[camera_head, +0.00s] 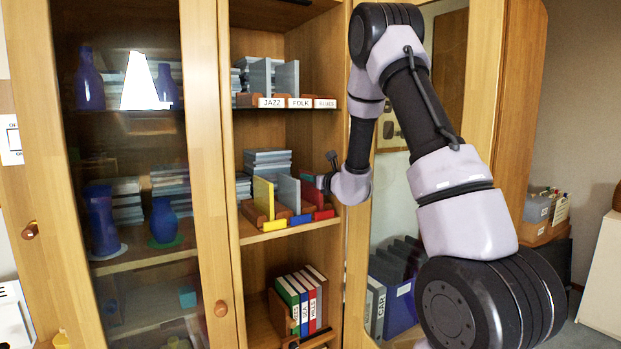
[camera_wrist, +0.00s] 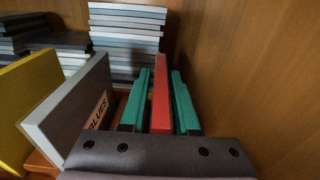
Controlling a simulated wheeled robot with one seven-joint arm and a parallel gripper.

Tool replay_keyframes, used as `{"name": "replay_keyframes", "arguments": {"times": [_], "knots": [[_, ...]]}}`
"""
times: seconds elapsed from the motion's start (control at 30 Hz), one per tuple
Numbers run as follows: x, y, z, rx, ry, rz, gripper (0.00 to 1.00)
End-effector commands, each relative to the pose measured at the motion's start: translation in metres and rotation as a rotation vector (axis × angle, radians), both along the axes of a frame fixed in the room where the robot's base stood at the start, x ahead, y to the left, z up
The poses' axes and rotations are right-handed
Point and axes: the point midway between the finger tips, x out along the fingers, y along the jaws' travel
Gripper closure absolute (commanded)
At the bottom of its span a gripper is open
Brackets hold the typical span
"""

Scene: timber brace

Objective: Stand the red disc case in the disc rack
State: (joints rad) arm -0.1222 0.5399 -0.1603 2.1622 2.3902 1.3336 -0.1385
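The red disc case (camera_wrist: 160,95) stands on edge in the wrist view, between the two green fingers of my gripper (camera_wrist: 160,100). Narrow gaps show on both sides of it, so my gripper looks open around it. In the head view my gripper (camera_head: 328,180) is at the right end of the disc rack (camera_head: 250,214), and only part of the red case (camera_head: 311,192) shows beside it. The rack has yellow, blue and red front labels. A yellow case (camera_head: 263,196) and a grey case (camera_head: 288,191) stand in it to the left. The red case's lower edge is hidden.
Stacks of grey cases (camera_wrist: 126,40) lie behind the rack. The wooden cabinet side (camera_wrist: 260,75) is close on the right. A shelf with labelled cases (camera_head: 287,80) is above, and several books (camera_head: 300,298) stand below. A glass door (camera_head: 130,170) is on the left.

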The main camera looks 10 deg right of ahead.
Motion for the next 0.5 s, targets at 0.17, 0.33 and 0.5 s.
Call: {"name": "replay_keyframes", "arguments": {"times": [0.17, 0.33, 0.5], "knots": [[0.0, 0.0, 0.0, 0.0, 0.0, 0.0, 0.45], [0.0, 0.0, 0.0, 0.0, 0.0, 0.0, 0.45], [-0.013, -0.005, 0.001, 0.001, 0.001, -0.001, 0.45]]}}
